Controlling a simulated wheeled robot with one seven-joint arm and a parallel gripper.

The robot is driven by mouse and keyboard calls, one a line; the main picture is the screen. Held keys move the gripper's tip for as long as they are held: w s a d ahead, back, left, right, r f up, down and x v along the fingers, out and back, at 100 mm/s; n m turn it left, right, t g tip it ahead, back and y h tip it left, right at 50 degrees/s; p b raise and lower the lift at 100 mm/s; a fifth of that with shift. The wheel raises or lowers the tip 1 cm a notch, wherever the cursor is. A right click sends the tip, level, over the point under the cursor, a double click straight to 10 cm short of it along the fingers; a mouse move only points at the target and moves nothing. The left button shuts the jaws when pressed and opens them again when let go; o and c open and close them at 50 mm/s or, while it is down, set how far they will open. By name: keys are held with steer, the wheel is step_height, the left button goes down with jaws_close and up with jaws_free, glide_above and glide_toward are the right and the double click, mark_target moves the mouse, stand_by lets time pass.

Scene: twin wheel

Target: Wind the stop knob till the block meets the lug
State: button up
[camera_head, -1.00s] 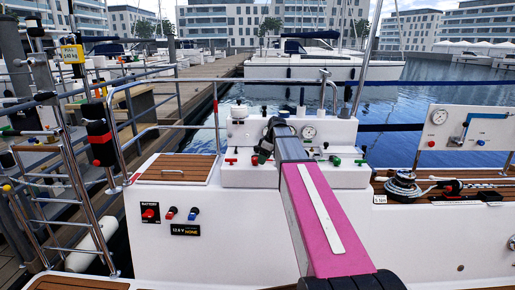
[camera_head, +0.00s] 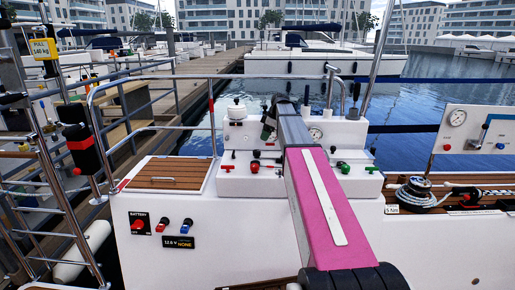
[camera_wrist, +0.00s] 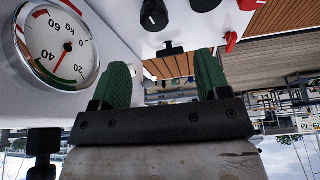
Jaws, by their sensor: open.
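My gripper (camera_head: 268,122) is over the white console (camera_head: 235,184), partly hidden by my pink arm. In the wrist view its two green fingers (camera_wrist: 162,80) stand wide apart with nothing between them. Beyond the fingertips is a white panel face with a round black knob (camera_wrist: 154,14), a second dark knob (camera_wrist: 205,4) and a red lever (camera_wrist: 231,41). The fingers touch none of these. I cannot tell which knob is the stop knob. The block and the lug are not clearly recognisable in either view.
A kg gauge (camera_wrist: 60,45) is close beside the fingers. The console carries a red knob (camera_head: 255,168) and green handles (camera_head: 343,168). Steel rails (camera_head: 210,77) run behind.

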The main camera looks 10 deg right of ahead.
mark_target(257, 150)
steer(key=x, duration=0.7)
steer(key=w+x, duration=0.1)
steer(key=x, duration=0.2)
steer(key=shift+a+f, duration=0.1)
steer(key=shift+f, duration=0.25)
steer(key=c, duration=0.9)
